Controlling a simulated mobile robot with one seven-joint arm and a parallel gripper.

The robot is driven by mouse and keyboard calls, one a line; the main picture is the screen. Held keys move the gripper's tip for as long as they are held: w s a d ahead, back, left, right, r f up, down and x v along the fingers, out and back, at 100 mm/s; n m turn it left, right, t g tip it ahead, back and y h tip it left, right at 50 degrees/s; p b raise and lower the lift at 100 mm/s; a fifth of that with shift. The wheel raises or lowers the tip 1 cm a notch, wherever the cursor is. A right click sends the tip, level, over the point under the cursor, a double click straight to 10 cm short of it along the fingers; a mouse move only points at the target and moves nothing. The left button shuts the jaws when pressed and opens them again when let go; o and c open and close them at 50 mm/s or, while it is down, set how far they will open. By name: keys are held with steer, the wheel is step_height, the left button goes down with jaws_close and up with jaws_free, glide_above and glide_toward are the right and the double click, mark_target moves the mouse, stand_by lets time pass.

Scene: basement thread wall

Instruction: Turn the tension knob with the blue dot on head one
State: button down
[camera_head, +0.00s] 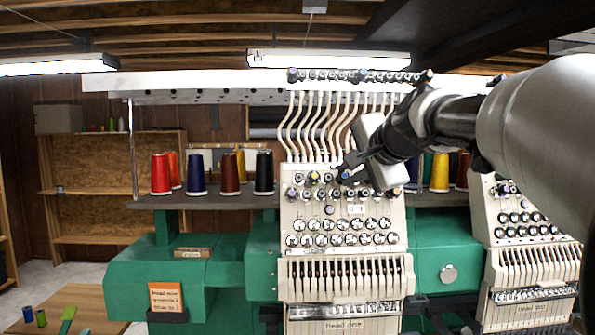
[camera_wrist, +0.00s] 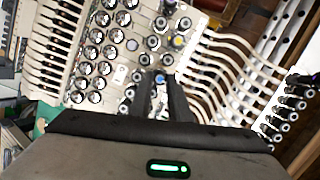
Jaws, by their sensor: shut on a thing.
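The stitching head (camera_head: 343,270) in the middle is a cream panel with a label at its foot that seems to read "Head one". Rows of round tension knobs cover its upper part, the top ones with coloured dots. My gripper (camera_head: 350,168) reaches in from the upper right to the top row, its fingertips at a knob with a blue dot (camera_head: 345,176). In the wrist view my gripper (camera_wrist: 161,80) has a dark finger on each side of this knob (camera_wrist: 160,88) and is shut on it. The fingers partly hide the knob, so its turn angle is unclear.
White thread tubes (camera_head: 325,125) rise just behind the knobs. Neighbouring knobs (camera_wrist: 178,40) sit close to the fingers. A second head (camera_head: 520,225) stands at the right. Thread cones (camera_head: 231,174) line the shelf, and an orange note (camera_head: 166,297) is on the green body.

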steer(key=shift+n, duration=0.7)
steer(key=c, duration=1.6)
jaws_free()
steer(key=shift+w, duration=0.1)
steer(key=shift+c, duration=0.2)
steer(key=shift+r, duration=0.1)
steer(key=v, duration=1.7)
steer(key=shift+a+r, duration=0.15)
steer(key=shift+r, duration=0.1)
